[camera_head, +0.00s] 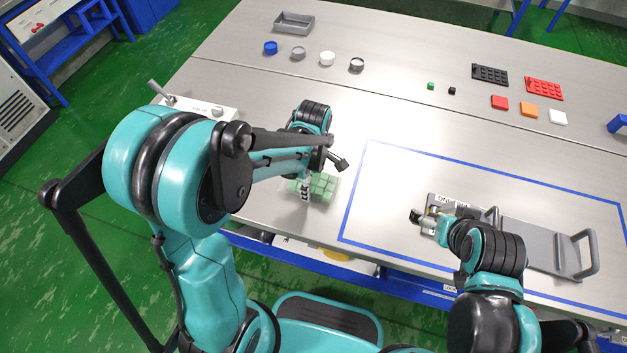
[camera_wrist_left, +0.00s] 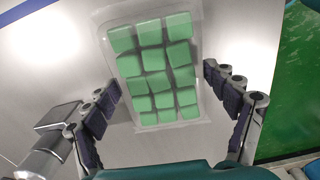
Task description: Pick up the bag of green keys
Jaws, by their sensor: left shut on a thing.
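The bag of green keys (camera_head: 325,184) is a clear pack with rows of green square keys, near the front edge of the table. My left gripper (camera_head: 308,188) is at the bag, its fingers pointing down. Whether the bag touches the table is unclear. My right gripper (camera_head: 428,222) is at the grey tray on the right; its fingers are too small to read.
A grey tray with handles (camera_head: 535,238) lies in a blue-outlined area. At the back are a grey bin (camera_head: 294,22), several round caps, and black (camera_head: 490,74) and red (camera_head: 544,88) key plates with small coloured blocks. A white box with a lever (camera_head: 205,108) stands left. The table centre is clear.

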